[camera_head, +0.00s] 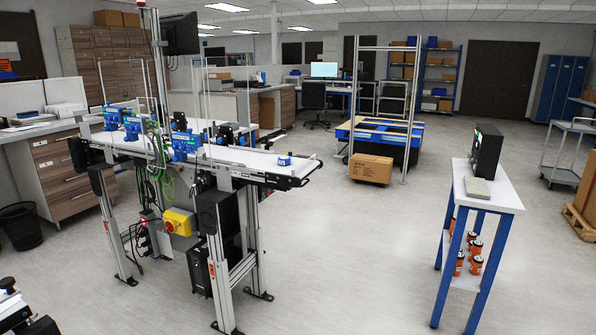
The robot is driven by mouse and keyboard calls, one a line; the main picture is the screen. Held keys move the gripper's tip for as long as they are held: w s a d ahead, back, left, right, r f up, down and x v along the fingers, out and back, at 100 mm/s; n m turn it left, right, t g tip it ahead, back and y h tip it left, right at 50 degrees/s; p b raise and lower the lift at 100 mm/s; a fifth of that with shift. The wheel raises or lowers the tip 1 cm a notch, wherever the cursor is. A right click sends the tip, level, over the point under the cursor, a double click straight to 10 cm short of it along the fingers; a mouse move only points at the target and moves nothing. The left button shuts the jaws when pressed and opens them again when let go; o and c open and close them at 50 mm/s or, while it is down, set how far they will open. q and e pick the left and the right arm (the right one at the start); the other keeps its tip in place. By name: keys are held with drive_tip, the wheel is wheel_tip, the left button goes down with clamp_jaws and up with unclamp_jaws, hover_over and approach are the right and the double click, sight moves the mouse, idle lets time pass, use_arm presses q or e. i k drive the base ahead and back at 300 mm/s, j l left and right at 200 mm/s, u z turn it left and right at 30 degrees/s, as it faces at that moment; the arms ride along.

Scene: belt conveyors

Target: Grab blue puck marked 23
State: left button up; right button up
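A small blue puck (284,160) with a white mark sits on the white belt of the conveyor (258,159), near its right end. Its number is too small to read. Part of my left arm shows at the bottom left corner, far from the puck. I cannot see the fingers of my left gripper. My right gripper is not in view.
Clear guard panels and blue units (186,145) stand along the conveyor. A white-topped table (490,196) at right holds a black box (488,150), with several orange cans (475,264) below. A cardboard box (371,169) stands behind. Open floor lies between conveyor and table.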

sight(283, 161)
drive_tip(key=i+l+u, duration=0.15)
drive_tip(key=i+z, duration=0.2)
drive_tip(key=i, duration=1.1)
